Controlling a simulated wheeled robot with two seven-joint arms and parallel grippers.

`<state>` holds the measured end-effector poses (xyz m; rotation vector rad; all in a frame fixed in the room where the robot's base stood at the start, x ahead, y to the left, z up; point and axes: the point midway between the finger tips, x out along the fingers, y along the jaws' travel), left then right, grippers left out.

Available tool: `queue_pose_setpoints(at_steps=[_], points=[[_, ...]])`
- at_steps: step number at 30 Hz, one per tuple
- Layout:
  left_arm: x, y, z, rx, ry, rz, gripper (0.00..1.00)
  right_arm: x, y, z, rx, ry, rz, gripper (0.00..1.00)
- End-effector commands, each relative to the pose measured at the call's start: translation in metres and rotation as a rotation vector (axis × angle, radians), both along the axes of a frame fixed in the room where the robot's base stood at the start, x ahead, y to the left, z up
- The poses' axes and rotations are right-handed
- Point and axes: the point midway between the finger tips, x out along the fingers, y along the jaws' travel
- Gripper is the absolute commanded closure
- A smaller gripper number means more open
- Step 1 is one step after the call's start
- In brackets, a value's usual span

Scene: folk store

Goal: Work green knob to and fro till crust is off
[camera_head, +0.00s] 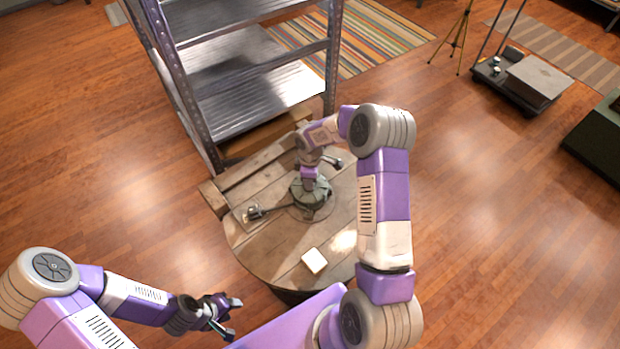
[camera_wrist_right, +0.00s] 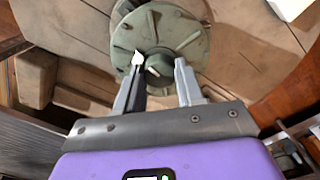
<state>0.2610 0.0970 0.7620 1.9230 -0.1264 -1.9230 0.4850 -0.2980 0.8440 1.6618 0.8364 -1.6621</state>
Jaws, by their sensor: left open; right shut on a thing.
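A round grey-green flanged device (camera_head: 312,196) stands on the round wooden table. In the right wrist view its flange (camera_wrist_right: 185,35) shows bolts around the rim, and a knob (camera_wrist_right: 160,68) sits at its middle. My right gripper (camera_wrist_right: 158,68) is closed around the knob, one finger on each side. In the head view the right gripper (camera_head: 309,178) reaches down onto the device from above and hides the knob. Crust cannot be made out. My left gripper (camera_head: 230,318) is open and empty, left of and below the table.
The wooden table (camera_head: 262,262) carries a small pale block (camera_head: 314,261) in front of the device and a small dark metal item (camera_head: 254,211) to its left. A metal shelf rack (camera_head: 250,95) stands close behind the table. Wooden floor lies open to the left.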

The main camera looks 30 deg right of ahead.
Motion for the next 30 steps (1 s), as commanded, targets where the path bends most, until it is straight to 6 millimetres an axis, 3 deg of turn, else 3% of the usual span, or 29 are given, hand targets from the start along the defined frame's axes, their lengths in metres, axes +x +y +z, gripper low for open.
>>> queue_pose_setpoints(at_steps=[30], points=[[0.0,0.0,0.015,0.0,0.0,0.0,0.57,0.001,0.0,0.001,0.0,-0.001,0.901,0.93]])
